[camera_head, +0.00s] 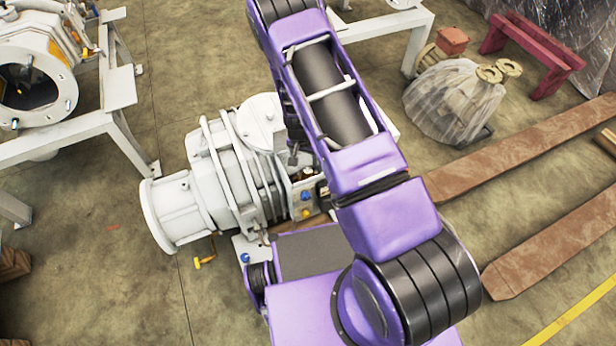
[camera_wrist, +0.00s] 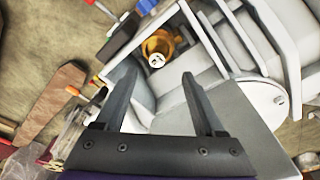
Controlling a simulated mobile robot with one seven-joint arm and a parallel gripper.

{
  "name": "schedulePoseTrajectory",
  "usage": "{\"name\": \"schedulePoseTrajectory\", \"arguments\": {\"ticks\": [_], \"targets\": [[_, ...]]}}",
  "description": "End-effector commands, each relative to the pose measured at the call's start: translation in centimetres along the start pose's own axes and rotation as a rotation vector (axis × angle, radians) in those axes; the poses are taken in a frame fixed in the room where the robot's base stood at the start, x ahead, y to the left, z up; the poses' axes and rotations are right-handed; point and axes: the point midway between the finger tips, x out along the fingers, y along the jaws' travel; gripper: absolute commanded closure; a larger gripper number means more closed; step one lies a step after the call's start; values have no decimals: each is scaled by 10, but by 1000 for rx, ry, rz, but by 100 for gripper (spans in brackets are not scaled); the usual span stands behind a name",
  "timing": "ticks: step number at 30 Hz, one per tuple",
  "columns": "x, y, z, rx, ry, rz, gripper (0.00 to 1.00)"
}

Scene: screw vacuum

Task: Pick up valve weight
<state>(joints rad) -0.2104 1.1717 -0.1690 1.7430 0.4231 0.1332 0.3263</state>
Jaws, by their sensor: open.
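The white screw vacuum pump (camera_head: 225,165) stands on the floor left of my purple arm in the head view. In the wrist view its white body (camera_wrist: 205,70) fills the middle and right. A brass-coloured rounded part (camera_wrist: 161,45) with a pale end sits against the pump, and it may be the valve weight; I cannot tell for sure. My gripper (camera_wrist: 157,82) is open, with its two dark fingers apart and nothing between them. The brass part appears beyond the fingertips, roughly centred between them. In the head view my arm hides the gripper.
In the head view, a second white machine (camera_head: 40,70) is at upper left, and a wrapped bundle (camera_head: 450,100) and brown beams (camera_head: 520,155) lie at right.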

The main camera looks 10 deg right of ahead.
Motion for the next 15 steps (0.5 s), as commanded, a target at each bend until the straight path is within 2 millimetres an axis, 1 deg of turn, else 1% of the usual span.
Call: {"name": "schedulePoseTrajectory", "arguments": {"ticks": [1, 3, 10, 15], "targets": [[10, 0, 0, 0, -1, 0, 29], [19, 0, 0, 0, 0, 0, 29], [34, 1, -1, 0, 0, 0, 29], [60, 6, -4, 0, -1, 1, 29]]}}
